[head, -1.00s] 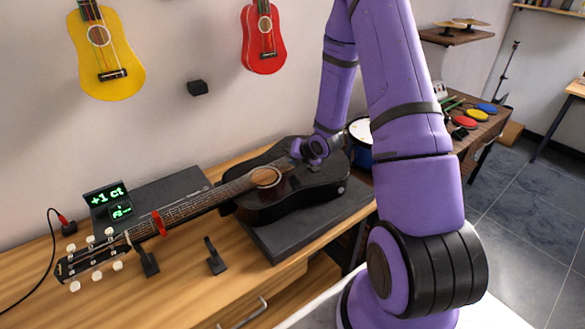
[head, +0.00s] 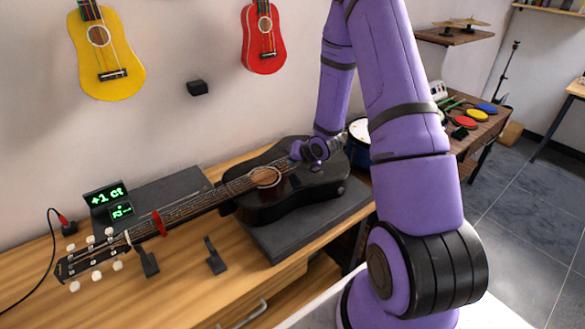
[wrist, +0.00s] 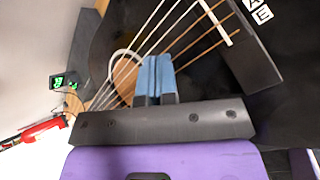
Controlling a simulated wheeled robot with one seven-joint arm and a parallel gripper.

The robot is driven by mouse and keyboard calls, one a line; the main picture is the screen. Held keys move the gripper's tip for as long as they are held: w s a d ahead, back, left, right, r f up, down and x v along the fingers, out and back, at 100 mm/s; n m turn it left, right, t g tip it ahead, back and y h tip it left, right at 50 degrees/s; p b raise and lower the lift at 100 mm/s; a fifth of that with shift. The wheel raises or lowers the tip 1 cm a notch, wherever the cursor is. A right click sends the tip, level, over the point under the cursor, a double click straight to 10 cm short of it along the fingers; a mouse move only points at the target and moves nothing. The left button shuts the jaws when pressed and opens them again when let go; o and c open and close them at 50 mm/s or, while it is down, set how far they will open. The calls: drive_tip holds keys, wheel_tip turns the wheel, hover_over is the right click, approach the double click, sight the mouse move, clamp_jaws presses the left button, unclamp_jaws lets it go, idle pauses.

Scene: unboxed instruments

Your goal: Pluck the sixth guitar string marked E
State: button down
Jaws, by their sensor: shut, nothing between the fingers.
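A black guitar (head: 275,205) lies on its back on the bench, neck toward the lower left. In the wrist view, pale strings run on the left and copper-coloured strings on the right. The rightmost visible copper string (wrist: 200,56) is on the side of the white E label (wrist: 262,14), near the bridge. My gripper (head: 294,152) is over the strings between sound hole and bridge. Its blue fingertips (wrist: 155,76) are together and empty, among the strings, left of the rightmost string. I cannot tell whether they touch a string. The fingers hide parts of the strings.
A tuner display (head: 107,195) reads "+1 ct". A red clamp (head: 159,223) sits on the neck. A dark stand (head: 216,256) is in front of the neck. A blue drum (head: 358,153) is behind my wrist. Yellow (head: 107,55) and red (head: 263,40) ukuleles hang on the wall.

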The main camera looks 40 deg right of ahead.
drive_tip(key=shift+r, duration=0.7)
drive_tip(key=shift+r, duration=2.55)
